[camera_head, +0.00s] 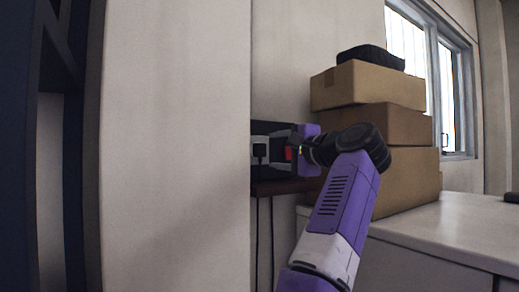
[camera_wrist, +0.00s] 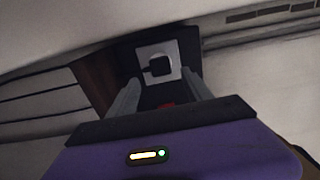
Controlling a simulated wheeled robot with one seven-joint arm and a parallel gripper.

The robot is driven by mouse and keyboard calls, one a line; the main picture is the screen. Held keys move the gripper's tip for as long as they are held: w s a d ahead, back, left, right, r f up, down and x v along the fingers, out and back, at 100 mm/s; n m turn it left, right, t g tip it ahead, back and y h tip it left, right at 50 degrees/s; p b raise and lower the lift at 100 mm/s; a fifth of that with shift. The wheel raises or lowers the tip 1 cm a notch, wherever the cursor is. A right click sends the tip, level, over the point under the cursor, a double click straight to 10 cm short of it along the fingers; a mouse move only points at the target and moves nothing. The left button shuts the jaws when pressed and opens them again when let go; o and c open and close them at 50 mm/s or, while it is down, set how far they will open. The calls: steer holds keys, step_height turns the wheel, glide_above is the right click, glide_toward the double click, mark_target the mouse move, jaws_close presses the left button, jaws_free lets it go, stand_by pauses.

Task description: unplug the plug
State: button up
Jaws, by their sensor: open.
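The black plug (camera_wrist: 157,68) sits in a white socket plate (camera_wrist: 170,49) on a dark panel, near the top middle of the wrist view. In the head view the plug (camera_head: 260,149) shows as a small dark block on the pale plate, just right of the light wall edge. My gripper (camera_wrist: 160,76) is open, with one grey finger on each side of the plug in the wrist view. I cannot tell whether the fingers reach it or touch it. In the head view my gripper (camera_head: 284,142) is just right of the plug and partly hides the panel.
A red part (camera_wrist: 167,105) shows below the plug. Dark cords (camera_head: 264,235) hang under a brown ledge (camera_head: 275,187). Stacked cardboard boxes (camera_head: 375,130) stand behind my arm on a pale counter (camera_head: 450,225). A light wall (camera_head: 175,150) fills the left.

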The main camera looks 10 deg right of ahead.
mark_target(261, 154)
steer(key=p+x, duration=0.1)
steer(key=x, duration=0.1)
steer(key=p+x, duration=0.2)
steer(key=x, duration=0.1)
steer(key=shift+w+r+p, duration=0.15)
steer(key=shift+r+p, duration=0.1)
steer(key=shift+p, duration=0.05)
steer(key=shift+w+a+f+p, duration=0.2)
steer(key=shift+w+a+p, duration=0.15)
steer(key=shift+w, duration=0.2)
steer(key=shift+f, duration=0.15)
steer(key=shift+f, duration=0.3)
steer(key=shift+f, duration=0.25)
stand_by(0.5)
jaws_close()
steer(key=shift+r, duration=0.1)
